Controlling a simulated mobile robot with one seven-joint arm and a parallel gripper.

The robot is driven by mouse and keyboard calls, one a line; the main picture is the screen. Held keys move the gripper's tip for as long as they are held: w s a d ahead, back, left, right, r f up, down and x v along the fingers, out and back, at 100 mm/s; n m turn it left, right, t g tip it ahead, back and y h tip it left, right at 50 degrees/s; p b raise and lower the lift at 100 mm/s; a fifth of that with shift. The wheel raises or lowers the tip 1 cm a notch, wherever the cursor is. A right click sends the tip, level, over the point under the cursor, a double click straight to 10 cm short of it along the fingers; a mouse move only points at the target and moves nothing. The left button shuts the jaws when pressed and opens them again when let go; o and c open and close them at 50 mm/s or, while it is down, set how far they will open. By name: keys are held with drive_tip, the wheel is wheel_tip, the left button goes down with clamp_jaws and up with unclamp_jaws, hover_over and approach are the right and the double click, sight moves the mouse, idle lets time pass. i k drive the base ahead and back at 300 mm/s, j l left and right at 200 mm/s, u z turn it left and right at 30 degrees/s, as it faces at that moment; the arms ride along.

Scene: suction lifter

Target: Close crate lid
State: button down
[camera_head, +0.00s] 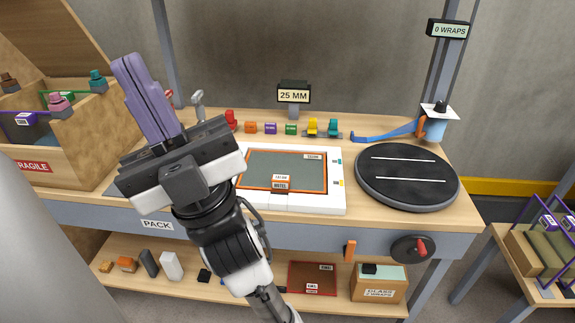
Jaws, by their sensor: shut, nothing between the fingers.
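The wooden crate (75,146) stands at the left end of the bench, with a red FRAGILE label on its front. Its lid (52,38) is raised and leans up and back at the upper left, so the crate is open. Pink, teal and brown knobs show at the crate's walls, and a purple item (25,128) is partly visible inside. My gripper (127,60) is shut and empty, its purple fingers pointing up beside the crate's right side in the picture. My gripper and arm hide part of the bench; I cannot tell whether the fingers touch the crate.
On the bench are a white-framed panel (335,197), several small coloured blocks and clamps, a 25 MM sign (294,94) and a black turntable (406,173). A post (166,45) rises behind the gripper. A lower shelf (335,302) holds small items and a box.

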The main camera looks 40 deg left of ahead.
sight(49, 34)
drive_tip(key=u, duration=2.35)
